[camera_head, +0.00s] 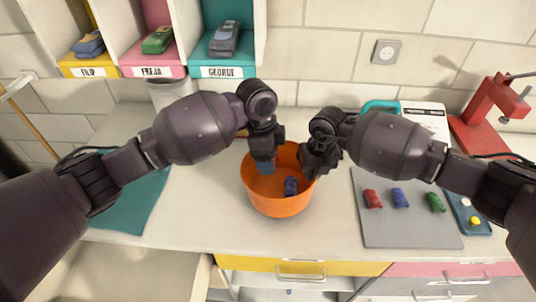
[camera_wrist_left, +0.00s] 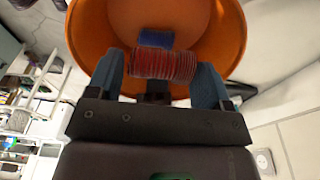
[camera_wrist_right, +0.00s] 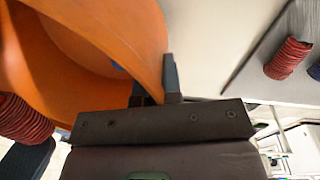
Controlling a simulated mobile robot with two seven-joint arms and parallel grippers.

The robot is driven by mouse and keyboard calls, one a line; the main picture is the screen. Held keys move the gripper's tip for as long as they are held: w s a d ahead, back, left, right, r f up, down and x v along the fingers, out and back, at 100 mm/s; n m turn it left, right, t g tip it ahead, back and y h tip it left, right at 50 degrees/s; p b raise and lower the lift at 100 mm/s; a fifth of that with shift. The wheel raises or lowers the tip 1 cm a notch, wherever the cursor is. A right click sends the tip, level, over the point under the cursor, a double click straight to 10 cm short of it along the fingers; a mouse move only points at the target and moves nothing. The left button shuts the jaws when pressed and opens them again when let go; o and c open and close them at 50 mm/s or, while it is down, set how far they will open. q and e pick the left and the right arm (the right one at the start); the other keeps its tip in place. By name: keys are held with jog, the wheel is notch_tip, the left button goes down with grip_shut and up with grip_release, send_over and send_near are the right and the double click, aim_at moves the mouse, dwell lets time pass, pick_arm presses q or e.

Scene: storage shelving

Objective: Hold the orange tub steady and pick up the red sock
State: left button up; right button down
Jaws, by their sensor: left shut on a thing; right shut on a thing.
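The orange tub (camera_head: 278,208) stands upright on the worktop. My right gripper (camera_head: 308,170) is shut on its right rim; in the right wrist view the tub's wall (camera_wrist_right: 148,45) runs between the fingers. My left gripper (camera_head: 264,166) points down inside the tub's opening. In the left wrist view it is shut on a rolled, ribbed red sock (camera_wrist_left: 165,65), held crosswise between its fingers. This sock shows at the left of the right wrist view (camera_wrist_right: 22,120); my gripper hides it in the head view. A blue rolled sock (camera_head: 290,186) lies on the tub's floor.
A grey mat (camera_head: 405,232) at right bears another red sock (camera_head: 372,199), a blue one (camera_head: 400,198) and a green one (camera_head: 435,203). A teal cloth (camera_head: 130,205) lies left. A red stand (camera_head: 488,110) is back right.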

jog(key=shift+f, duration=0.15)
jog(key=c, duration=1.2)
grip_release()
jog(key=r, duration=0.8)
jog(key=d+r, duration=0.1)
jog(key=r, duration=0.3)
jog(key=shift+w, duration=0.2)
